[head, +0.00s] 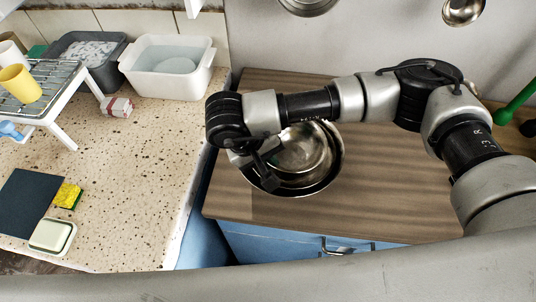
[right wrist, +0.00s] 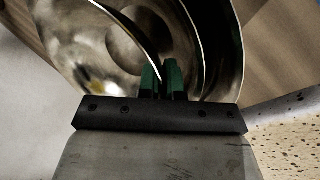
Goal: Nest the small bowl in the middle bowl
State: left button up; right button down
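The small metal bowl (head: 298,150) is at the stacked bowls on the wooden counter, its shiny inside facing up. A wider, darker bowl rim (head: 338,172) shows around and below it; I cannot tell clearly which rim is the middle bowl's. My right gripper (head: 266,180) is at the near left side of the bowls. In the right wrist view its green fingertips (right wrist: 162,78) are close together with the small bowl's rim (right wrist: 138,38) between them. A wider bowl wall (right wrist: 225,45) curves behind. I cannot tell whether the small bowl rests or hangs slightly above. My left gripper is not in view.
The wooden counter (head: 380,205) is clear right of the bowls. The speckled counter (head: 140,190) at left holds a white basin (head: 168,68), a grey tub (head: 85,52), a rack (head: 45,88) with cups, a sponge (head: 68,195) and a soap dish (head: 52,236).

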jog(key=shift+f+b, duration=0.45)
jog(key=shift+f, duration=0.05)
jog(key=c, duration=0.8)
grip_release()
jog(key=shift+s, duration=0.1)
jog(key=shift+r+p, duration=1.3)
jog(key=shift+r, duration=2.25)
